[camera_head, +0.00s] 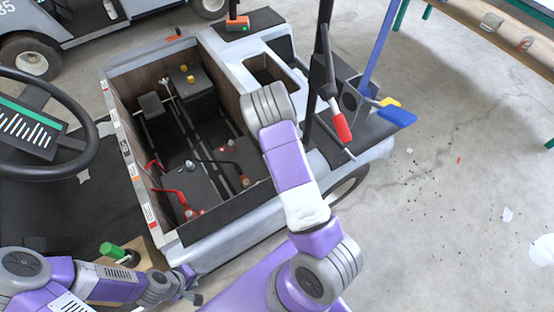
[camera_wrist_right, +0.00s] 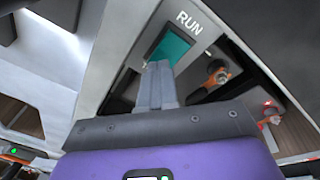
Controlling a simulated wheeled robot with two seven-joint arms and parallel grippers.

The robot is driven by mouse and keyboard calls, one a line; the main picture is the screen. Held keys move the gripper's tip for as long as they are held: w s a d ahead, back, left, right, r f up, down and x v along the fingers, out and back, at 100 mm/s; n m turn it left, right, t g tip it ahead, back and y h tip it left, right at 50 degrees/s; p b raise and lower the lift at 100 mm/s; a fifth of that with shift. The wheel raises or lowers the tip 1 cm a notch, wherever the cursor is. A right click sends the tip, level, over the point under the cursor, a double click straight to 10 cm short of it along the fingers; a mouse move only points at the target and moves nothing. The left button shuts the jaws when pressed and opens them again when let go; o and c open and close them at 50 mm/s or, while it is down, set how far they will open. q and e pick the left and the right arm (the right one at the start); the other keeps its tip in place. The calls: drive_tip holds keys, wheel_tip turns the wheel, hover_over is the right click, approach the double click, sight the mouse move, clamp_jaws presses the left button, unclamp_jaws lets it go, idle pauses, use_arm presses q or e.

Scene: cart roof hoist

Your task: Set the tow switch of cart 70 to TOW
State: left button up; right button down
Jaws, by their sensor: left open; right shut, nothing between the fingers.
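In the right wrist view a teal rocker switch (camera_wrist_right: 174,48) sits on a grey panel. The word RUN stands above it, and a mostly hidden label starts at its lower end. My right gripper (camera_wrist_right: 160,72) is shut and empty, its fingertips over the switch's lower end; I cannot tell whether they touch it or which way it is set. In the head view my right arm reaches over the cart (camera_head: 225,240) and hides that gripper and the switch. My left gripper (camera_head: 190,284) is open and empty beside the cart's near left corner. No cart number 70 shows.
The cart's open bay (camera_head: 190,140) holds batteries and red cables. A steering wheel (camera_head: 50,125) is at left. A red-handled tool (camera_head: 340,122) and a blue-handled brush (camera_head: 390,115) stand right of my right arm. Another cart (camera_head: 45,35) is at upper left. The floor at right is mostly clear.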

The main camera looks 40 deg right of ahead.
drive_tip(key=shift+f+b, duration=0.4)
drive_tip(key=shift+f, duration=0.1)
drive_tip(key=shift+r, duration=0.15)
drive_tip(key=r+p, duration=0.1)
drive_tip(key=r, duration=0.1)
drive_tip(key=r+p, duration=0.2)
drive_tip(key=s+r+p, duration=0.1)
drive_tip(key=r, duration=0.1)
drive_tip(key=shift+r+p, duration=0.35)
drive_tip(key=shift+p, duration=0.05)
drive_tip(key=shift+a, duration=0.1)
idle(0.6)
